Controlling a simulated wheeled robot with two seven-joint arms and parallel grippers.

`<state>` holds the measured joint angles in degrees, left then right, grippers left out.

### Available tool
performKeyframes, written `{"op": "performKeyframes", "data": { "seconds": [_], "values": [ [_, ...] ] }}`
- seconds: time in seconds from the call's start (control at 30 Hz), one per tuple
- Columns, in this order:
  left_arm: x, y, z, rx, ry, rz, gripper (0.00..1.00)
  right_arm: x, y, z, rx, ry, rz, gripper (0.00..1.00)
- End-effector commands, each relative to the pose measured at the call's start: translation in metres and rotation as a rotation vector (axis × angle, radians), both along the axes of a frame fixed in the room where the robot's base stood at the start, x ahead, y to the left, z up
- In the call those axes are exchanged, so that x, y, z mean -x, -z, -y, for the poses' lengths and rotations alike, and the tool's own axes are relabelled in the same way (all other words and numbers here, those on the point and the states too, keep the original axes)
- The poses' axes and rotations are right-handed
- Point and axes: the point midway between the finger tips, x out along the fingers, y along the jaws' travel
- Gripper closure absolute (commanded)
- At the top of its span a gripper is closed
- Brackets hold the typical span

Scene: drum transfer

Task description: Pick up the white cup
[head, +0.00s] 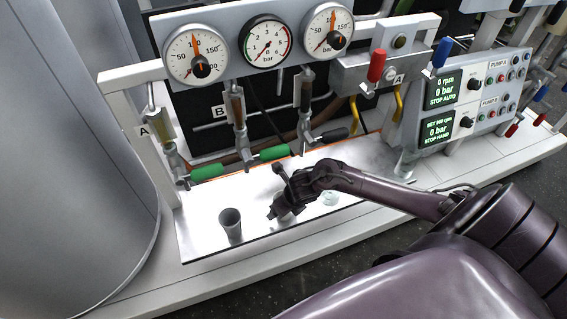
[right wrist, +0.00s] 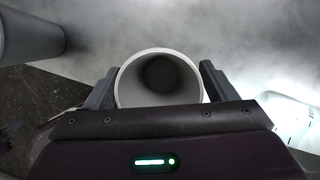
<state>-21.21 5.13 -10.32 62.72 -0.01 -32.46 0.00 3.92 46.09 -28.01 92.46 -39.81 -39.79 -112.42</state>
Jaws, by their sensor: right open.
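The white cup (right wrist: 125,80) stands mouth toward the camera in the right wrist view, with a pale rim and a dark inside. My right gripper (right wrist: 158,84) is open, with one finger on each side of the cup. Whether the fingers touch the cup cannot be told. In the head view my right gripper (head: 281,210) is low over the bright metal tray (head: 200,238) and hides most of the cup. My left gripper is not in view.
A grey cup (head: 231,226) stands on the tray to the left; a grey cylinder (right wrist: 28,32) shows left in the wrist view. A pale marked container (right wrist: 292,118) is at right. Green-handled valves (head: 207,172), gauges and a large grey drum (head: 70,170) surround the tray.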

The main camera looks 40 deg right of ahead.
Motion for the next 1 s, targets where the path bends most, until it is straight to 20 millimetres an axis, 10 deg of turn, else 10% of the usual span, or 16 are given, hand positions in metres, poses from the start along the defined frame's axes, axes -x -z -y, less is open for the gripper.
{"op": "performKeyframes", "data": {
  "seconds": [0.4, 1.0],
  "values": [
    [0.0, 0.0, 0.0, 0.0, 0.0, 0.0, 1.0, 0.0, 0.0, 0.0, 0.0, 0.001, 0.0, 0.68],
    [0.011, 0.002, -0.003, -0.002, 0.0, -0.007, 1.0, -0.001, -0.033, 0.001, 0.002, -0.001, 0.003, 0.69]
  ]
}}
